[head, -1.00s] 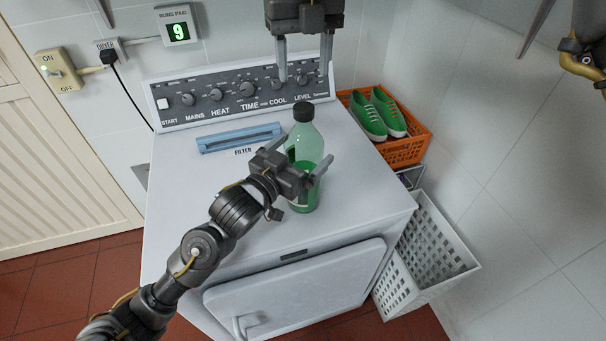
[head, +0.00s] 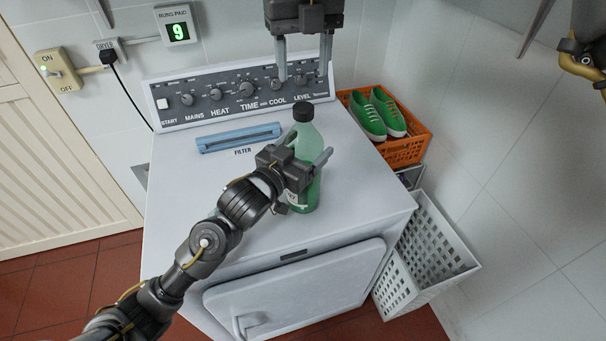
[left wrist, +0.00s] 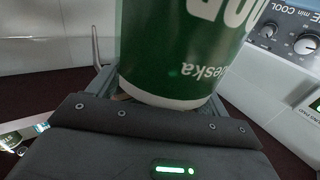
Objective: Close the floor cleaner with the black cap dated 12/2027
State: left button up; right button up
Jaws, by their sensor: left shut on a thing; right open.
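The floor cleaner is a clear green bottle (head: 308,143) standing upright on the white dryer top. A black cap (head: 303,111) sits on its mouth; I cannot read a date on it or tell how tightly it sits. In the left wrist view, the green label of the bottle (left wrist: 185,50) fills the space between the fingers. My right gripper (head: 304,78) is open and empty, pointing down above the cap, apart from it.
The dryer (head: 190,185) has a dial panel (head: 235,95) at its back and a blue filter (head: 238,138) on top. An orange crate (head: 405,152) with green shoes (head: 378,115) stands at the right, above a white basket (head: 432,245). The dryer top left of the bottle is clear.

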aim_at(303, 107)
pick_arm(q)
jog(key=c, duration=0.5)
jog(key=shift+c, duration=0.6)
pick_arm(e)
jog(key=shift+n, duration=0.4)
jog(key=n, duration=1.1)
jog(key=shift+n, duration=0.4)
jog(key=n, duration=0.5)
jog(key=shift+f, duration=0.15)
jog(key=shift+f, duration=3.85)
